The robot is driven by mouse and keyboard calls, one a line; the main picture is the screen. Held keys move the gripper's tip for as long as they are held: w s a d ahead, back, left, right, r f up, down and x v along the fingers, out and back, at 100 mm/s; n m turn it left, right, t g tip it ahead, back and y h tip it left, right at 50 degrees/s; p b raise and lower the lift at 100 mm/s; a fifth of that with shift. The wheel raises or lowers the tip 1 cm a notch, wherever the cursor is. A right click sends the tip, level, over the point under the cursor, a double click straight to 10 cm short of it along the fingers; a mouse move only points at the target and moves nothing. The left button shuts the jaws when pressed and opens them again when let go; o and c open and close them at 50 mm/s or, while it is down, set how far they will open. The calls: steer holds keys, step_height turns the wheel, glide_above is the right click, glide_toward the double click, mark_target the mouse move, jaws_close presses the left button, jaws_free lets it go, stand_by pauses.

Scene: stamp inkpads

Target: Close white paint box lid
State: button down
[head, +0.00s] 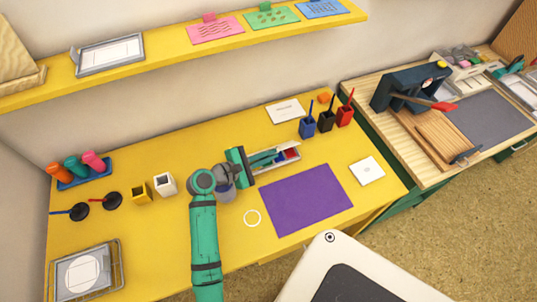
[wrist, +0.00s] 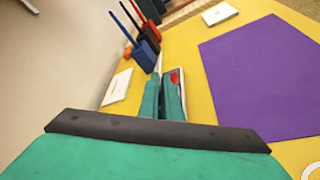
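A long, narrow white-grey box (head: 290,153) lies on the yellow table, its top open at the right end with red inside. It also shows in the wrist view (wrist: 183,78), just beyond my fingertips. I cannot tell for sure that this is the white paint box. My gripper (head: 273,157) reaches right over this box, and its fingers hide part of it. In the wrist view the two teal fingers (wrist: 164,85) lie close together with a narrow gap. Whether they touch the box is unclear. A small white cube-shaped box (head: 165,184) stands left of my arm beside a yellow one (head: 141,193).
A purple mat (head: 306,199) lies right of my arm, with a white square pad (head: 367,171) beyond it. Blue, black and red holders (head: 326,120) stand behind. A white card (head: 286,111) lies near the wall. A shelf (head: 190,46) runs above the table.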

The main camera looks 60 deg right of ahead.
steer(key=c, duration=2)
jaws_free()
steer(key=shift+a, duration=0.1)
steer(key=v, duration=1)
steer(key=shift+w+a, duration=0.2)
steer(key=shift+a, duration=0.15)
steer(key=shift+r, duration=0.1)
